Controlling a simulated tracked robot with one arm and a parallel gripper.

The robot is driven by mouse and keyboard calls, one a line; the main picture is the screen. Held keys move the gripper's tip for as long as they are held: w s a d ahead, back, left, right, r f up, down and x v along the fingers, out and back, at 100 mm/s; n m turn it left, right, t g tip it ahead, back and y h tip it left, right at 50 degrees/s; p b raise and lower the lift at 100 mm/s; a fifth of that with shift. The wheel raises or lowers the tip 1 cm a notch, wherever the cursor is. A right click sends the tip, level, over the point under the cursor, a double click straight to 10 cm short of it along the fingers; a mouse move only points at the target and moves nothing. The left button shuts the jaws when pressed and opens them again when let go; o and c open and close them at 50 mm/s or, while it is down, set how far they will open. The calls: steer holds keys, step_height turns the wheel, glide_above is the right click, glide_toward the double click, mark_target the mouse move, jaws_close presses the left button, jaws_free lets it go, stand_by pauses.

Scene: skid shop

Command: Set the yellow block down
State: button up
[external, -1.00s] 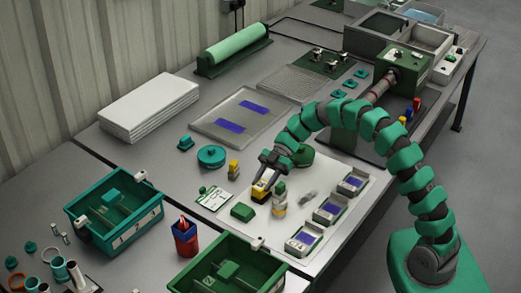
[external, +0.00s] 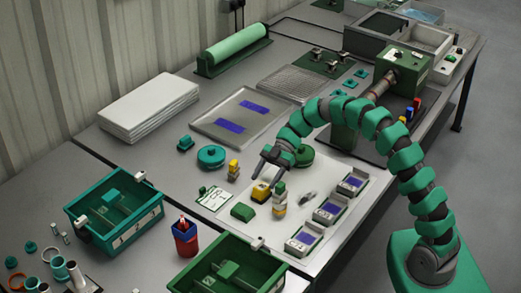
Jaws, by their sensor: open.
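The yellow block (external: 260,192) rests on the white board (external: 312,174) on the bench, just left of a small stack of green, yellow and pale pieces (external: 279,199). My gripper (external: 266,174) is open above the yellow block and looks clear of it. From this view I cannot tell the exact gap between the fingertips and the block.
A green block (external: 243,212) lies in front of the yellow block. Three trays with purple inserts (external: 328,211) line the board's right side. A small yellow-topped piece (external: 233,170) stands to the left. Green bins (external: 115,205) and a red-and-blue cup (external: 186,238) are nearer the camera.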

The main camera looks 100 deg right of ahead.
steer(key=p+v, duration=0.3)
steer(key=v, duration=0.7)
steer(key=shift+s+d+r, duration=0.15)
steer(key=shift+s+r, duration=0.1)
